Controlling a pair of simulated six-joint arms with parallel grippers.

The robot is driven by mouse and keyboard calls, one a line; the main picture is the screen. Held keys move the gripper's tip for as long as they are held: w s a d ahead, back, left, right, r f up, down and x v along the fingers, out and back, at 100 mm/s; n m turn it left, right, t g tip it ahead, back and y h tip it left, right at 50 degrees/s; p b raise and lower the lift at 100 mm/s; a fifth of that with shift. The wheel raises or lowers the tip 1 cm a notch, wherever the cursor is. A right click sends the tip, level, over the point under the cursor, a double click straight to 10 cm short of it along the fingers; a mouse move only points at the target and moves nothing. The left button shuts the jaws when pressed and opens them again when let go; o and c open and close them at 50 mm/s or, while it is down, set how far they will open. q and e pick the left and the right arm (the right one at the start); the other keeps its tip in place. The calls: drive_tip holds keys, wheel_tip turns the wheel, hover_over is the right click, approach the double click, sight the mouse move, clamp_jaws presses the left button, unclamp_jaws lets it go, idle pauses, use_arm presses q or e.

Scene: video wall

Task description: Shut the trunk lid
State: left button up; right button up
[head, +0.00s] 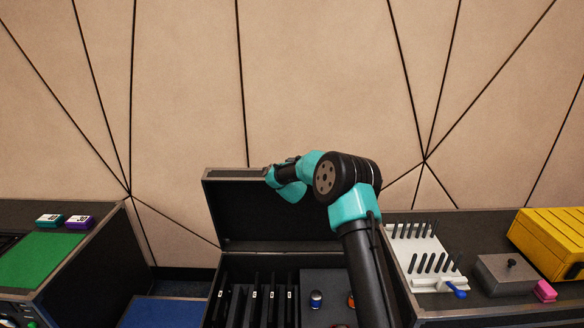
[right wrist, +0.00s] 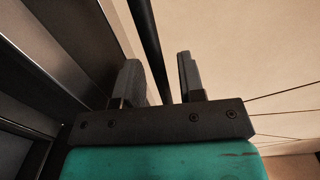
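The dark trunk lid (head: 238,215) stands raised, roughly upright, at the back of the trunk (head: 300,256) in the head view. The trunk's inside is open to view. My right gripper (head: 270,174) is at the lid's top edge, near its middle and right part. In the right wrist view the fingers of my right gripper (right wrist: 158,70) are apart, with a dark strip showing between them. I cannot tell whether they touch the lid. Dark panels, probably the lid (right wrist: 60,45), lie left of the fingers. My left gripper is not in view.
The trunk holds dark upright dividers (head: 255,303) and a small bottle (head: 316,299). A case at right carries a white pegged rack (head: 425,250), a grey box (head: 508,274) and a yellow case (head: 552,240). A green mat (head: 38,260) lies on the left case.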

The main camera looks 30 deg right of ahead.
drive_tip(key=shift+c, duration=0.5)
clamp_jaws()
